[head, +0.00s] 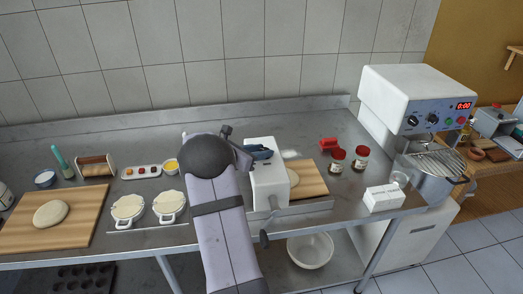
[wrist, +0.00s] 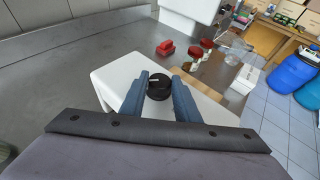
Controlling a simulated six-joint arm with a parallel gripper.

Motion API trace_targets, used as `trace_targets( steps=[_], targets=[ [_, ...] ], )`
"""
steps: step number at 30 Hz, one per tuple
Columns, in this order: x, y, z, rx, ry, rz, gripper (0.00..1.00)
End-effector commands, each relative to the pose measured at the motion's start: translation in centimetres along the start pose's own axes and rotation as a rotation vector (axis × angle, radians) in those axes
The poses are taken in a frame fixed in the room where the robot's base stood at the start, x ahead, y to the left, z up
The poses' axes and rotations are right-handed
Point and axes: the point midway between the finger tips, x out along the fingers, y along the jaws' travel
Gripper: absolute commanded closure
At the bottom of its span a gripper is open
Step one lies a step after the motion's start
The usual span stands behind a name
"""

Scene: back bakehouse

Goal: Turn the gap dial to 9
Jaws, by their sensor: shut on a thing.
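The gap dial (wrist: 159,88) is a round black knob with a small pale mark on top. It sits on the white machine (head: 268,184), whose white casing also shows in the wrist view (wrist: 108,80). My gripper (wrist: 160,79) has its two blue fingers on either side of the dial and is shut on it. In the head view my gripper (head: 259,153) is at the top of the machine, and the dial is hidden there. I cannot read the number the dial points to.
A board (head: 312,182) lies right of the machine. Two red-lidded jars (head: 336,164), a red object (head: 328,144) and a white box (head: 384,198) stand farther right, before a large mixer (head: 405,90). Left are two dough-filled pans (head: 128,209) and a dough board (head: 85,229).

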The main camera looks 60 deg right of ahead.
Motion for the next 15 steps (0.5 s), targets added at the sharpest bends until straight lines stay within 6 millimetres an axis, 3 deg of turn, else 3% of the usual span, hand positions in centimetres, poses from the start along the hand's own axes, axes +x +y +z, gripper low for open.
trace_targets(
  steps=[15],
  targets=[
    [0.08,0.63,-0.06,0.113,0.000,-0.270,0.94]
  ],
)
